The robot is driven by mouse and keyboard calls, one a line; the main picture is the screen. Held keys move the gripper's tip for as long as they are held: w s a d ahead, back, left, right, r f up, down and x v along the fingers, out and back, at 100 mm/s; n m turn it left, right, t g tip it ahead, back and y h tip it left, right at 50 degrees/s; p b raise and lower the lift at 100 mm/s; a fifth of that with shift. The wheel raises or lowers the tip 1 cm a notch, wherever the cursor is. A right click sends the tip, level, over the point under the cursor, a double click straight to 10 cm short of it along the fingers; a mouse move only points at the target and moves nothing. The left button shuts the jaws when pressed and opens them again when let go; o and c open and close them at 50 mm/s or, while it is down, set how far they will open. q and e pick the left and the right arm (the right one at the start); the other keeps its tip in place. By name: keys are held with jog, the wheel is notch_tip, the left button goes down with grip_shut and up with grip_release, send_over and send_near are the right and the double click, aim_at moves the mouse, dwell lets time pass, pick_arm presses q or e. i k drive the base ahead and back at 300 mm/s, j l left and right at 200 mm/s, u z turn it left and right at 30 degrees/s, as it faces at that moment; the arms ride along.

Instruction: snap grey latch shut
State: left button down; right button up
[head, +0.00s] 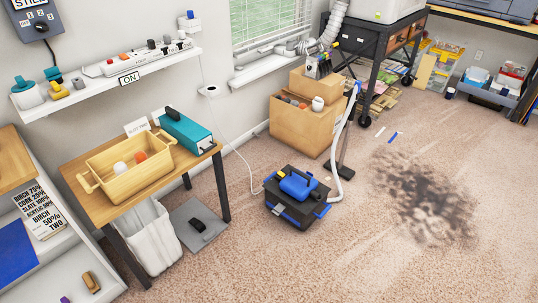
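A black and blue canister vacuum (297,198) stands on the carpet near the middle, with a blue top and handle. Small blue parts (322,211) show at its lower edges, too small to tell whether they are latches or whether any is open. A pale hose (335,150) rises from its right side to an upright wand. A teal box (187,131) with a dark handle sits on the wooden side table. Neither of my grippers is in view.
The wooden side table (95,203) also holds a wooden tray (127,185). A grey mat (187,212) with a black object lies beside it. Cardboard boxes (290,125) stand behind the vacuum. The carpet to the right is open, with a dark dusty patch (425,200).

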aim_at(280, 207)
jog(key=i+j+z, duration=0.2)
jog(key=j, duration=0.15)
jog(key=i+j+z, duration=0.15)
jog(key=j, duration=0.25)
jog(key=i+j+z, duration=0.2)
jog(key=j, duration=0.2)
jog(key=i+j+z, duration=0.15)
jog(key=j, duration=0.3)
jog(key=i+j+z, duration=0.2)
jog(key=j, duration=0.25)
jog(key=k+l, duration=0.05)
jog(key=k, duration=0.05)
